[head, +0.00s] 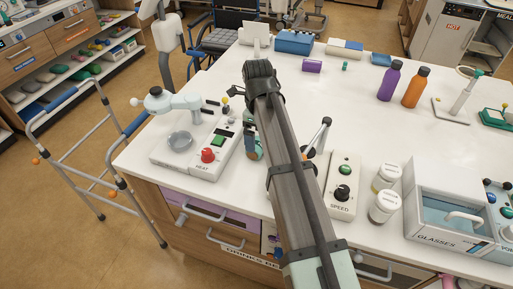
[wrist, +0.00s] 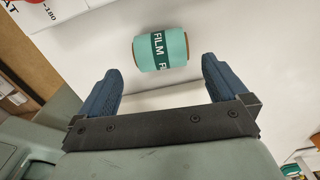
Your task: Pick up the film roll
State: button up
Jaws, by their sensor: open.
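The film roll (wrist: 175,48) is a teal cylinder with a dark band lettered "FILM", lying on its side on the white top in the wrist view. My gripper (wrist: 160,68) is open, its two blue fingers apart. The roll shows just beyond the fingertips, roughly centred between them, with nothing held. In the head view my arm hides most of this spot. Only a small teal and brown bit of what looks like the roll (head: 256,154) shows beside the arm, right of the heat unit.
The heat unit (head: 210,157) with a red knob stands close on the left. The speed box (head: 343,186) and two lidded jars (head: 384,207) stand to the right. A purple bottle (head: 390,83) and an orange bottle (head: 415,88) stand farther back. The middle of the white counter (head: 345,105) is clear.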

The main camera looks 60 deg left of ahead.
aim_at(257, 148)
jog(key=shift+a+f, duration=0.2)
jog(key=shift+f, duration=2.75)
jog(key=c, duration=1)
jog(key=shift+r, duration=0.15)
